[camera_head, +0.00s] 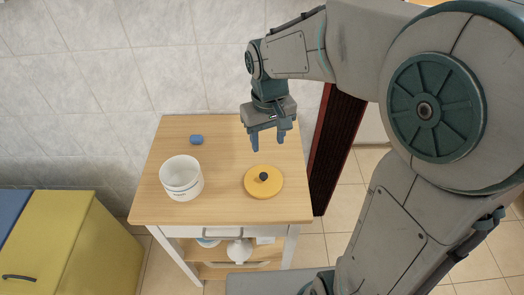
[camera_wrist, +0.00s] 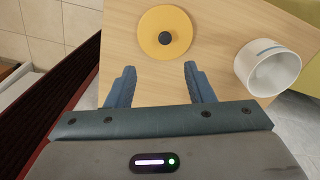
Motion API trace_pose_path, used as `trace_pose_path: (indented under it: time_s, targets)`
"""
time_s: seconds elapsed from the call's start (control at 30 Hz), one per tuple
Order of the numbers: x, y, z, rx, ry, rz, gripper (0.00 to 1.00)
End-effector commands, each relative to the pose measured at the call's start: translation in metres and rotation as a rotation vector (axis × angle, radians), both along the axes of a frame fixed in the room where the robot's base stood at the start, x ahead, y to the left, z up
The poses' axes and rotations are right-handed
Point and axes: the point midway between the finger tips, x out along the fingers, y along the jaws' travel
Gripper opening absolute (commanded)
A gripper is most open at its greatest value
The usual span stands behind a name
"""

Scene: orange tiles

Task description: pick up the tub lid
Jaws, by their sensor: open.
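The tub lid (camera_head: 263,185) is a yellow disc with a dark round knob in its middle. It lies flat on the right part of the small wooden table. It also shows in the wrist view (camera_wrist: 165,20), beyond my fingertips at the top. My gripper (camera_head: 268,143) is above the table, behind and above the lid, with its fingers pointing down. In the wrist view my gripper (camera_wrist: 160,70) has its two blue-grey fingers wide apart with nothing between them. The gripper and lid are apart.
A white tub (camera_head: 182,178) stands on the table (camera_head: 225,208) left of the lid. A small blue cylinder (camera_head: 196,140) lies behind the tub. A dark red panel (camera_head: 333,140) stands close to the table's right side. A yellow cabinet (camera_head: 70,240) is at the left.

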Motion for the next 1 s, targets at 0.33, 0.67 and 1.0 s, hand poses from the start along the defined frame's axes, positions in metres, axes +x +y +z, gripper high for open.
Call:
trace_pose_path:
  time_s: [0.33, 0.67, 1.0]
  targets:
    - [0.006, 0.008, -0.044, 0.003, 0.024, 0.020, 0.48]
    - [0.006, 0.008, -0.087, 0.003, 0.019, 0.018, 0.48]
    - [0.003, 0.009, -0.126, 0.003, 0.021, 0.020, 0.48]
